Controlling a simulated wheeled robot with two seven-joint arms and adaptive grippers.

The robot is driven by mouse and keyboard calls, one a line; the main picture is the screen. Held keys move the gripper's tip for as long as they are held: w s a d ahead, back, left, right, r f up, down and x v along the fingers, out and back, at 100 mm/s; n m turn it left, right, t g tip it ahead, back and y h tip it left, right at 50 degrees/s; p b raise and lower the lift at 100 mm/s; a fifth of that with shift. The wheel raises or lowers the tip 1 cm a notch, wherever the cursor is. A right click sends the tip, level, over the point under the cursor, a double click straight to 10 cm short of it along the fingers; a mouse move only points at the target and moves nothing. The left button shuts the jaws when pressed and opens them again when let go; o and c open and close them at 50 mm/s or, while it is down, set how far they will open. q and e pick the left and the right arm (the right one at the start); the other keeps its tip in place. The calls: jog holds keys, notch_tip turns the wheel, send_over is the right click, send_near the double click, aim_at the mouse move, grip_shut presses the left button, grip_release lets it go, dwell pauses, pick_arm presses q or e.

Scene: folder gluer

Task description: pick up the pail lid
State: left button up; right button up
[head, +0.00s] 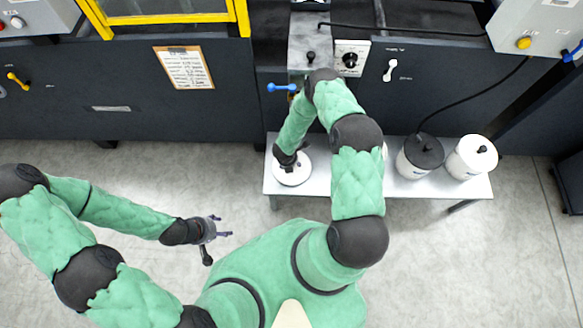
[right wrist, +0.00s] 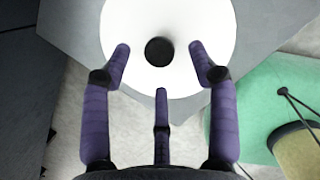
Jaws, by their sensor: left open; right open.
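The pail lid is a white disc with a black knob. It lies on the left end of the bench in the head view (head: 291,175) and fills the top middle of the right wrist view (right wrist: 220,30). My right gripper (right wrist: 160,66) is open, its purple fingers spread around the knob without visibly gripping it. In the head view my right wrist hides the lid's knob and far edge. My left gripper (head: 222,229) is open and empty over the floor, left of the bench.
The grey bench (head: 290,188) carries a dark-topped white pail (head: 417,168) and a white-lidded pail (head: 466,163) on its right. Part of another white thing is hidden behind my right arm. The dark machine (head: 220,90) stands behind the bench. Floor in front is clear.

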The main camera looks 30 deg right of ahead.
jog(key=b+x, duration=0.1)
jog(key=x, duration=0.3)
jog(key=shift+w+f+b, duration=0.1)
jog(key=shift+f+b, duration=0.1)
jog(key=shift+b, duration=0.2)
grip_shut()
